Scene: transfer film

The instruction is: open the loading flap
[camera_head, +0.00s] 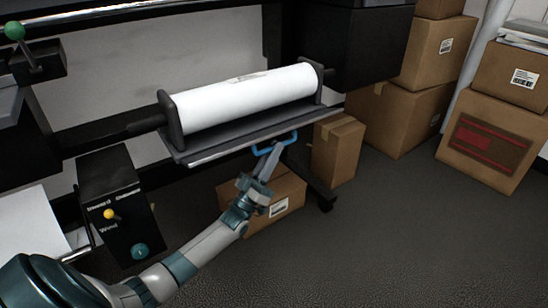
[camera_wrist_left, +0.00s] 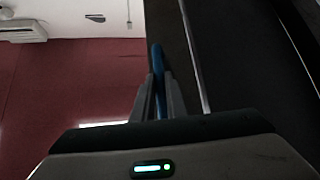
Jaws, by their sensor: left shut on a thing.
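The loading flap (camera_head: 250,133) is the dark grey panel with a pale front edge, below a white film roll (camera_head: 245,98) in the head view. A blue handle (camera_head: 277,142) sticks out from the flap's front edge, right of its middle. My left gripper (camera_head: 267,163) reaches up from below and is shut on the blue handle. In the left wrist view the handle (camera_wrist_left: 157,62) runs between the two grey fingers (camera_wrist_left: 158,98), with the dark flap (camera_wrist_left: 178,60) beside it on the right. My right gripper is not in view.
A control box (camera_head: 120,205) with a yellow knob and a teal button stands left of my arm. A cardboard box (camera_head: 287,203) lies on the floor behind my gripper, and another box (camera_head: 338,150) stands to its right. The floor at the lower right is clear.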

